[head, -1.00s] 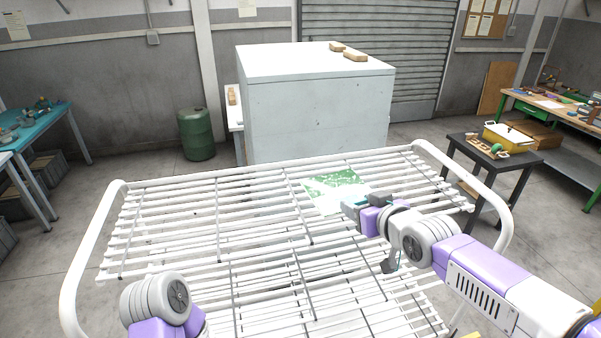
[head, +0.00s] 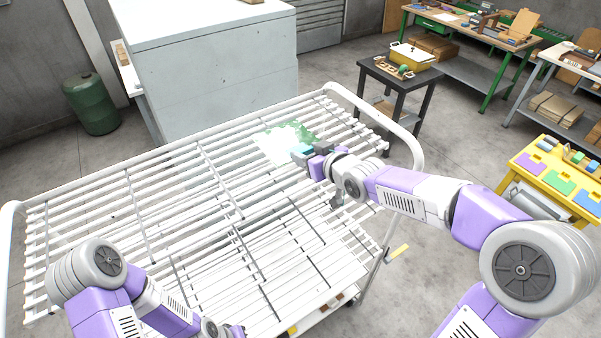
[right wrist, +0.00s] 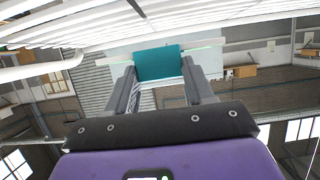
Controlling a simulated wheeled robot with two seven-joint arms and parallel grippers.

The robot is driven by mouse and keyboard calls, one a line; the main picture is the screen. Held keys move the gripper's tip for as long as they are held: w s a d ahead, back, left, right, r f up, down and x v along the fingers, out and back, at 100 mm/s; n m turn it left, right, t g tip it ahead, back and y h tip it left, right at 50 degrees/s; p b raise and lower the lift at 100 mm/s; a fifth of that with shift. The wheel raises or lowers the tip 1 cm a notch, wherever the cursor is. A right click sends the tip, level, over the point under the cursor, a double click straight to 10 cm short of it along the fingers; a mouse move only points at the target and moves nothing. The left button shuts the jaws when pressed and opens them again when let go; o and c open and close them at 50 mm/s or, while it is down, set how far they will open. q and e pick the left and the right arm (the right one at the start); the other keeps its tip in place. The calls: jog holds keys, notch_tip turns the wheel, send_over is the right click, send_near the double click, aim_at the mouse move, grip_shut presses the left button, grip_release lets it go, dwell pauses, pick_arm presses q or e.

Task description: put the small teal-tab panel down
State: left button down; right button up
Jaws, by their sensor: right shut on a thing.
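The small panel (head: 281,143), patterned green and pale white, is at the far right part of the white slatted rack (head: 110,180). Its teal tab (head: 302,149) faces my right gripper (head: 312,151). In the right wrist view the teal tab (right wrist: 158,63) sits between the two fingers of my right gripper (right wrist: 160,75), which is shut on it. I cannot tell whether the panel touches the slats. My left arm is at the lower left; its gripper is cut off at the bottom edge, its fingers not clear.
A large grey cabinet (head: 215,75) stands behind the rack. A dark side table (head: 400,78) with a yellow box stands at the back right. A yellow table (head: 550,180) with purple, green and blue panels is at the right. Much of the rack is bare.

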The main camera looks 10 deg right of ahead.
aim_at(307, 179)
notch_tip(307, 179, down, 2)
jog(key=shift+w, duration=0.1)
notch_tip(307, 179, down, 3)
jog(key=shift+f+b, duration=0.1)
jog(key=shift+b, duration=0.35)
jog(key=shift+f, duration=0.15)
pick_arm(q)
jog(key=shift+w+f, duration=0.1)
jog(key=shift+f, duration=0.65)
pick_arm(e)
jog(key=shift+f, duration=0.15)
jog(key=o, duration=1.1)
jog(key=shift+c, duration=0.2)
pick_arm(q)
jog(key=shift+f, duration=0.15)
